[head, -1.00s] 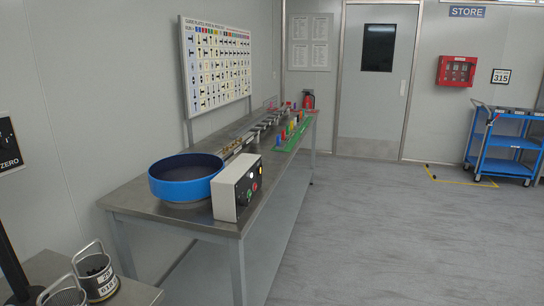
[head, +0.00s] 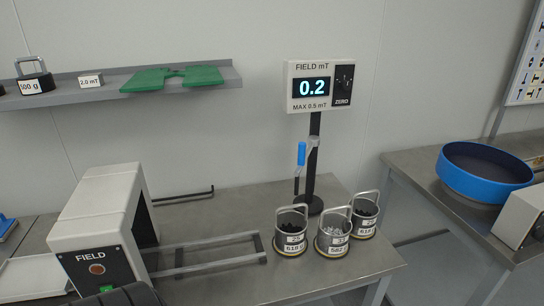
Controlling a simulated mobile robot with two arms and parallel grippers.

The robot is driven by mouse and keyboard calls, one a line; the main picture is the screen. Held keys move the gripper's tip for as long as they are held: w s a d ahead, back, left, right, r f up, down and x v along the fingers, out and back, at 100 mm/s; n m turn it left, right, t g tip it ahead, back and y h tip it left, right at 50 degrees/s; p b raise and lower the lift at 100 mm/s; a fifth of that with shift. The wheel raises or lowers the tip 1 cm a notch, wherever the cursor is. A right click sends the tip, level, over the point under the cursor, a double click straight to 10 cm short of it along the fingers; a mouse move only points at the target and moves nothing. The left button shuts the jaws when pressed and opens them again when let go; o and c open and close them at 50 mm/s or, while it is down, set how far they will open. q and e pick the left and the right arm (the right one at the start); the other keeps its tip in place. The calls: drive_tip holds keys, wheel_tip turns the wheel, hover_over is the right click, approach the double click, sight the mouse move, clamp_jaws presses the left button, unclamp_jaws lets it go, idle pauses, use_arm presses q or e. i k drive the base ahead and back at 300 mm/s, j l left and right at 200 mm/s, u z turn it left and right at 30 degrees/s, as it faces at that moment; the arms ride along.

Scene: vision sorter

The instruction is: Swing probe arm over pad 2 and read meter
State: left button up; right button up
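The meter (head: 309,88) stands on a black post at the back of the steel bench and reads 0.2. Its panel says FIELD mT and MAX 0.5 mT, with a ZERO knob on the right. What looks like the probe arm (head: 301,155) hangs beside the post, with a blue handle and a dark lower end. Three wire-handled metal cups (head: 291,242) with dark or grey contents stand in front of the post. Yellowish rims show under some cups; no pad number is readable. Neither gripper is clearly in view.
A pale tunnel unit marked FIELD (head: 97,218) stands at the left, with rails (head: 212,244) running right. A second bench (head: 400,163) with a blue bowl (head: 487,172) is right.

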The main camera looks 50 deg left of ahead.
sight(314, 141)
drive_tip(key=u, duration=1.3)
